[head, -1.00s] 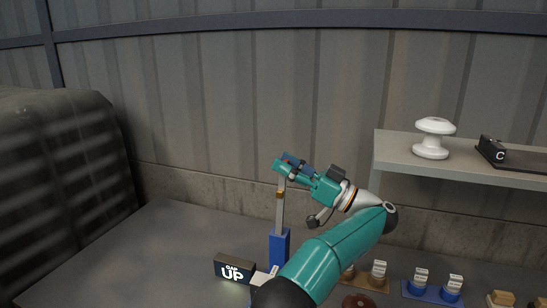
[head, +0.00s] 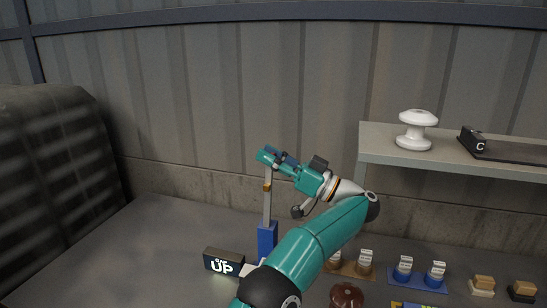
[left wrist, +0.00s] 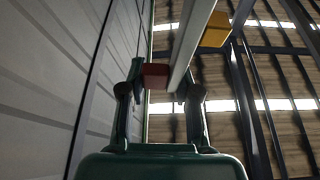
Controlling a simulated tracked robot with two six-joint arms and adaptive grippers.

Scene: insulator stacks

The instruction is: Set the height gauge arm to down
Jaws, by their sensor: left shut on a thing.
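The height gauge has a blue foot (head: 267,240) and a thin grey upright (head: 267,206) with an orange piece (head: 267,186) on it. My left gripper (head: 269,156) is at the top of the upright in the head view. In the left wrist view its fingers (left wrist: 166,82) are shut on a red block (left wrist: 155,74), which appears to be the end of the gauge arm. A pale bar (left wrist: 188,45) runs up past the fingers, with a yellow block (left wrist: 215,30) beside it. My right gripper is not in view.
A grey shelf (head: 400,155) at the right holds a white insulator (head: 417,130) and a black block marked C (head: 472,140). Several small labelled pieces sit in trays (head: 420,283) on the table's right side. The table's left side (head: 130,260) is clear.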

